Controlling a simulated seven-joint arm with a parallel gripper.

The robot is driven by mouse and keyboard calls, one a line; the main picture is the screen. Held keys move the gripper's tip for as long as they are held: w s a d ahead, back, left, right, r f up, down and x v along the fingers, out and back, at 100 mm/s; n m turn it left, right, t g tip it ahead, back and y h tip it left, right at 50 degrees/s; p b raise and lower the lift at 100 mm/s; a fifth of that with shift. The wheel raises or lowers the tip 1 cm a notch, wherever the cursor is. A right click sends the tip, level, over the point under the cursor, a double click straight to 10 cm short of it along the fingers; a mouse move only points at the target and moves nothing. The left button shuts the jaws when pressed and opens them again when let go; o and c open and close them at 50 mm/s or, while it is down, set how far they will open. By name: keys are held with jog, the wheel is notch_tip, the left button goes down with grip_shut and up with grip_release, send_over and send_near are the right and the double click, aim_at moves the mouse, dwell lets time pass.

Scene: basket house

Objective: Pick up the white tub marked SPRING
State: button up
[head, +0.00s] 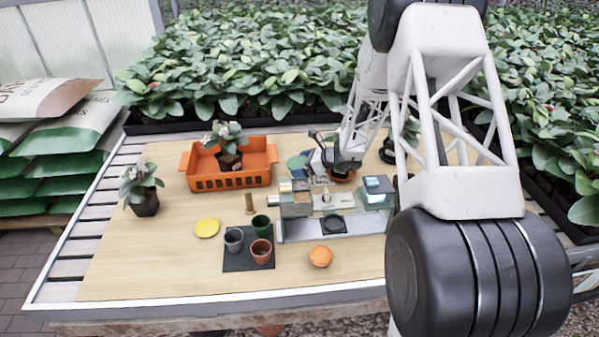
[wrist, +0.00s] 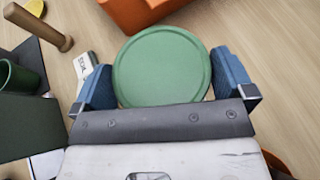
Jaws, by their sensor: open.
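A round green disc or lid (wrist: 162,65) lies between the two blue fingers of my gripper (wrist: 168,78) in the wrist view. The fingers are apart, one on each side of it; I cannot tell whether they touch it. In the head view a green round top (head: 297,162) shows just left of my gripper (head: 321,158). No SPRING marking is readable, and the sides below the green top are hidden, so I cannot tell if this is the tub. A white piece with dark lettering (wrist: 83,65) shows beside the left finger, partly covered.
An orange basket (head: 230,180) with a potted plant stands left of my gripper. A clear-sided organizer (head: 295,228) stands in front. A wooden peg (wrist: 45,30), small pots on a dark mat (head: 233,262), a yellow disc (head: 207,228) and an orange round item (head: 320,256) are nearby. The front-left table is clear.

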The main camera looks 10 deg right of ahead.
jog(key=c, duration=0.8)
jog(key=shift+r, duration=0.2)
jog(key=shift+r, duration=4.85)
